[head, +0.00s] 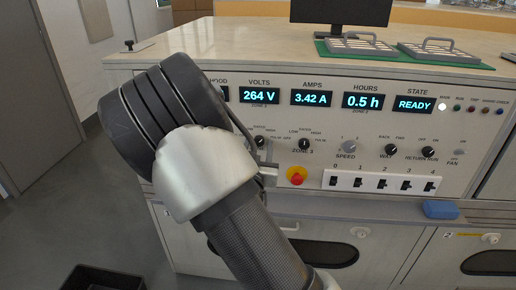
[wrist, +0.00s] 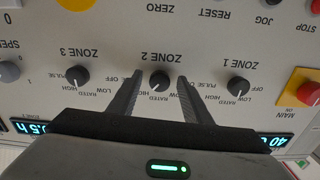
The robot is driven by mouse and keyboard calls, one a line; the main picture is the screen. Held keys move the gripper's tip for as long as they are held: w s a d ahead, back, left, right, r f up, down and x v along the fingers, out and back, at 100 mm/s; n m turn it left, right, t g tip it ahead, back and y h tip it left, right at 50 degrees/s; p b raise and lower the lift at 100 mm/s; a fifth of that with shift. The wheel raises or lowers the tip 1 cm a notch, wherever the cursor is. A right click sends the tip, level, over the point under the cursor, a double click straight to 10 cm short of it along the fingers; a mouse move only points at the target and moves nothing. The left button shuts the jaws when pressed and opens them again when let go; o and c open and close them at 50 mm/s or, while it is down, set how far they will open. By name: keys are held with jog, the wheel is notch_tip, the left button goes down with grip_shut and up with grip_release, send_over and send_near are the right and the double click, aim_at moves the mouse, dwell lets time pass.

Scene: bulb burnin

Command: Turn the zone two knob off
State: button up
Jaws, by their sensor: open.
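The zone 2 knob (wrist: 159,81) is a round black knob on the grey panel, seen upside down in the wrist view. Its pointer seems to face the HIGH and RATED labels, but it is too small to be sure. My gripper (wrist: 160,77) is open, with one finger on each side of this knob. Gaps show between the fingers and the knob; contact is not visible. The fingers partly cover the labels around it. In the head view my arm covers much of the panel's left part and my fingertips cannot be made out clearly.
The zone 3 knob (wrist: 76,78) and zone 1 knob (wrist: 239,86) flank the fingers closely. A red button (head: 297,176) and a row of black switches (head: 382,184) are lower on the panel. A blue block (head: 440,209) lies on the ledge below.

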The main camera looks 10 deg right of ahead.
jog(key=shift+w, duration=0.1)
jog(key=c, duration=1.1)
